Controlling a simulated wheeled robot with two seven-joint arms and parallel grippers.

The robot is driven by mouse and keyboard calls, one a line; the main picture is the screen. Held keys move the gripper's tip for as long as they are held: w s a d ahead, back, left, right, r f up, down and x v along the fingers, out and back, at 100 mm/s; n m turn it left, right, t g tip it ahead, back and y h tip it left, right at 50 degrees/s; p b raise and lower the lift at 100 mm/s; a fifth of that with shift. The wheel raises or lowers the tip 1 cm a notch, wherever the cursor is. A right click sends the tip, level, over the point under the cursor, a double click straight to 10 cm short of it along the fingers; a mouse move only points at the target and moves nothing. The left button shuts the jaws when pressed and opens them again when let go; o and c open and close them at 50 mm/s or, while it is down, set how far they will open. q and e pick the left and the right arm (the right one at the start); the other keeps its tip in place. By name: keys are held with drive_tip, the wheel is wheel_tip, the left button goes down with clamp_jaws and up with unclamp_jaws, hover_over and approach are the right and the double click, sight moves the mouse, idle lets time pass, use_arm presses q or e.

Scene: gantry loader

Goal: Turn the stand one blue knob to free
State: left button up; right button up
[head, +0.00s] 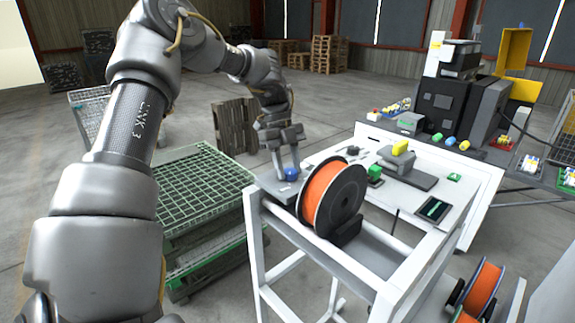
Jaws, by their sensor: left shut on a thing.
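The blue knob (291,174) sits on a dark grey block (272,185) at the left corner of a white stand (252,232). My left gripper (287,170) comes down from above with its fingers around the knob, shut on it. The fingers partly hide the knob, and I cannot tell which way it is turned. A spool of orange filament (325,193) with black flanges stands upright on the stand, just right of the gripper. My right gripper does not show.
A green mesh crate (190,185) stands left of the stand. More orange spools (482,288) are at lower right. Open floor lies farther back.

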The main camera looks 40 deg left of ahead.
use_arm(q)
drive_tip(key=shift+m, duration=0.3)
drive_tip(key=o, duration=1)
drive_tip(key=v, duration=0.3)
drive_tip(key=shift+w, duration=0.1)
drive_tip(key=shift+p+v, duration=3.45)
drive_tip(key=shift+v, duration=0.4)
